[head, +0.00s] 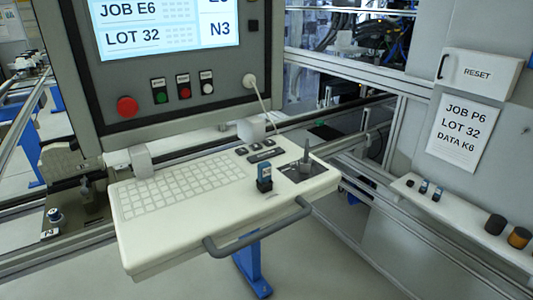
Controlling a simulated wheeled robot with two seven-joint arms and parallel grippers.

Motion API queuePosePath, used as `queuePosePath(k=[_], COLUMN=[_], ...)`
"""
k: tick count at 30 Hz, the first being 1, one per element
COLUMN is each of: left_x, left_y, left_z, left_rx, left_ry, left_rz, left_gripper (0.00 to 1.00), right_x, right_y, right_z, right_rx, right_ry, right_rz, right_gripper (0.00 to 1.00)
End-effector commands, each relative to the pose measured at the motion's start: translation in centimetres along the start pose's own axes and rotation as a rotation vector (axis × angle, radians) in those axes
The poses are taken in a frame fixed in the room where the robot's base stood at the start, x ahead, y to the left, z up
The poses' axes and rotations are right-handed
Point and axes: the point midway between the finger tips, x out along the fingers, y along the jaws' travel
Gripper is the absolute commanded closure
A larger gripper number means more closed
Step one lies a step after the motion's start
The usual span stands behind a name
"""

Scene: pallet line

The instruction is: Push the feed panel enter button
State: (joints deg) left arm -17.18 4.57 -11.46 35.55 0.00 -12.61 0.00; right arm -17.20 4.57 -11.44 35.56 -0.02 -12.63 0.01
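The feed panel (165,125) is a grey cabinet with a dark frame, at the upper left. Its lit screen (165,28) reads JOB E6, LOT 32 and N3. Below the screen sit a green button (160,97), a red button (184,93) and a white button (207,88), each under a small label too small to read. A large red mushroom button (127,106) is left of them. I cannot tell which one is the enter button. Neither of my grippers is in view.
A white keyboard shelf (200,220) with a grey handle (260,232) juts out below the panel. A blue-and-black device (264,178) and a joystick (305,162) stand on it. At right are a RESET box (480,72), a posted sheet (462,132) and a ledge (465,222) with small items.

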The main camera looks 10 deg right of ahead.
Motion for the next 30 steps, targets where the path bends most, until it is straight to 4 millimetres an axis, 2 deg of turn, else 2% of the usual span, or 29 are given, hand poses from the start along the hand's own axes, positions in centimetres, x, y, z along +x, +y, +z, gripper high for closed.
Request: queuePosePath(k=[1,5,6,30], left_x=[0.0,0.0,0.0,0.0], left_y=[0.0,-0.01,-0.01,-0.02], left_z=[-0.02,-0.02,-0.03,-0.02], left_rx=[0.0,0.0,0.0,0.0], left_ry=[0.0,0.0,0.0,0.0], left_rz=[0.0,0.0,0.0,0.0], left_gripper=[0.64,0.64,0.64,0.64], right_x=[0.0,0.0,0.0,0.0], right_y=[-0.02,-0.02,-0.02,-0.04], right_z=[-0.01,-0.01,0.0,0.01], right_rx=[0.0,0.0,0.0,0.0], right_ry=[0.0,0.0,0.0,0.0], right_rz=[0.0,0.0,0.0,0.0], right_gripper=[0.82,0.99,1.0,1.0])
